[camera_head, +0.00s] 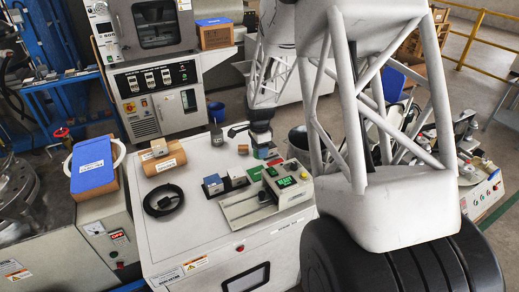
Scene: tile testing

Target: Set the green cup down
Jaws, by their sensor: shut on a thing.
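My gripper (263,144) is at the end of my arm, above the back right part of the white cabinet top (215,160). It is shut on a small green thing, which I take to be the green cup (266,154). The cup is just below the dark wrist, partly hidden by the gripper and small in this view. I cannot tell whether its bottom touches the cabinet top.
A tester with green displays (287,182) stands close in front of the gripper. Small blue-topped blocks (213,185) sit left of it.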

